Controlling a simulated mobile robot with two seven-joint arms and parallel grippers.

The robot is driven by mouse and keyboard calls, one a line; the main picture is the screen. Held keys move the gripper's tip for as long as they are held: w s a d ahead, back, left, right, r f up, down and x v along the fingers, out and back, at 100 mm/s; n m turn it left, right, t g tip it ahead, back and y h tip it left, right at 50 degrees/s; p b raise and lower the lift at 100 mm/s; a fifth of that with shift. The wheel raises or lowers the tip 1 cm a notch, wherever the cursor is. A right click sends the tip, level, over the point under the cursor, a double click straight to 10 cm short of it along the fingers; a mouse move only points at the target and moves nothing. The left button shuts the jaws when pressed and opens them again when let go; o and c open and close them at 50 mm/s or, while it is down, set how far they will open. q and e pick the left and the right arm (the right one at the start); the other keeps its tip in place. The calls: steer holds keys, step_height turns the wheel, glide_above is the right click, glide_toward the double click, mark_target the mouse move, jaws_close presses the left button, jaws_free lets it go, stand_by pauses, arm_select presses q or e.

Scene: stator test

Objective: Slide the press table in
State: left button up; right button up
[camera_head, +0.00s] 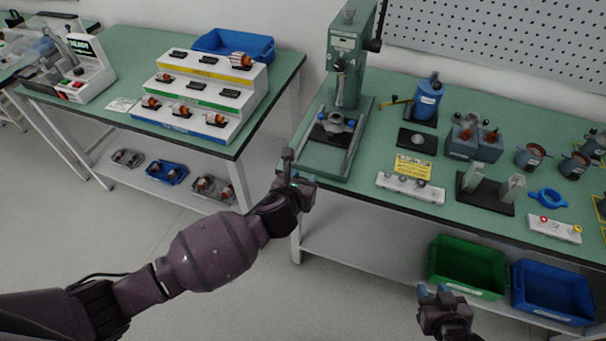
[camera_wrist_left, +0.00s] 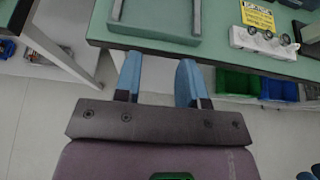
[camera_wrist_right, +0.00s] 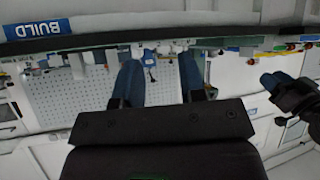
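The green press (camera_head: 347,62) stands at the left end of the right-hand bench. Its table (camera_head: 337,130), a dark plate with a round metal part on it, sits between the rails of the press base (camera_head: 318,158), forward of the column. My left gripper (camera_head: 302,180) is in front of the bench edge, below and left of the press base, apart from it. In the left wrist view it (camera_wrist_left: 160,80) is open and empty, with the base front (camera_wrist_left: 150,28) ahead. My right gripper (camera_head: 433,290) is low before the bins; the right wrist view shows it (camera_wrist_right: 160,80) open and empty.
The green bench top (camera_head: 395,220) holds a blue bottle-like device (camera_head: 427,98), a white holder strip (camera_head: 410,188) and grey blocks (camera_head: 475,142). Green (camera_head: 467,266) and blue (camera_head: 552,291) bins sit on the lower shelf. A gap separates the left bench with its stepped rack (camera_head: 205,92).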

arm_select(q)
steer(key=b+x, duration=0.4)
steer(key=x, duration=0.2)
arm_select(e)
steer(key=shift+w+f+t, duration=0.3)
steer(key=shift+w+f, duration=0.4)
steer(key=shift+f, duration=0.1)
steer(key=shift+w+r, duration=0.15)
arm_select(q)
steer(key=shift+w+d, duration=0.1)
steer(key=shift+w, duration=0.05)
steer(key=shift+x, duration=2.5)
steer(key=shift+f, duration=0.1)
steer(key=shift+c, duration=0.3)
